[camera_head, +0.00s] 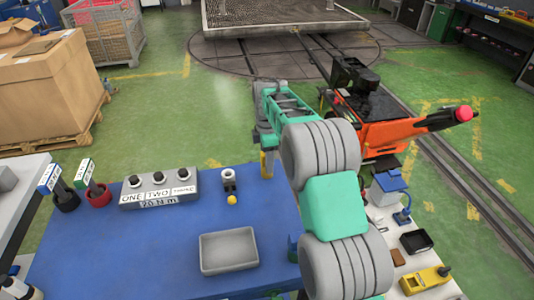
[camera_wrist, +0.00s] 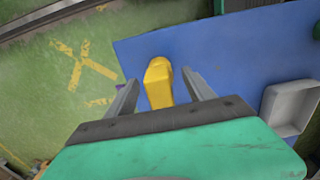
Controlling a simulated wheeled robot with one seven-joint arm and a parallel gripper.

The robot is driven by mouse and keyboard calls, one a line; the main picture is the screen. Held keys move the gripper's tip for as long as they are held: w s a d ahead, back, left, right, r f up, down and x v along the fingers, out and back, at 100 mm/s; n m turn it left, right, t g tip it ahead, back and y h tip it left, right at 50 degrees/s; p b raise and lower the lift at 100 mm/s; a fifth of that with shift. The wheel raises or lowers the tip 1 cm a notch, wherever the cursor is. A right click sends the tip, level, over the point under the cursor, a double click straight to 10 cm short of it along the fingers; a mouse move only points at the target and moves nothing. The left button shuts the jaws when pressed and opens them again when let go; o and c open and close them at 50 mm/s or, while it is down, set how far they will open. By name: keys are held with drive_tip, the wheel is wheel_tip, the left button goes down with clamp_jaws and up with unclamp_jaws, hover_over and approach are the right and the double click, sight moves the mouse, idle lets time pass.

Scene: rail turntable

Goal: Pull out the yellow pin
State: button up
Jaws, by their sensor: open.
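The yellow pin (camera_wrist: 159,88) shows in the wrist view as a rounded yellow piece between my two grey fingers, with a gap on each side. My gripper (camera_wrist: 158,76) is open around it. In the head view my gripper (camera_head: 264,150) hangs at the far right part of the blue table, and the yellow pin (camera_head: 267,165) shows as a narrow yellow strip beside the fingers. The pin's lower end and what holds it are hidden.
On the blue table (camera_head: 80,250) stand a grey tray (camera_head: 228,250), a grey box with round buttons (camera_head: 158,188), and a small holder (camera_head: 229,180) with a yellow ball (camera_head: 232,200) in front. An orange machine (camera_head: 385,135) stands to the right of my arm.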

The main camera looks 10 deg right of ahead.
drive_tip(key=shift+c, duration=0.5)
clamp_jaws()
idle(0.8)
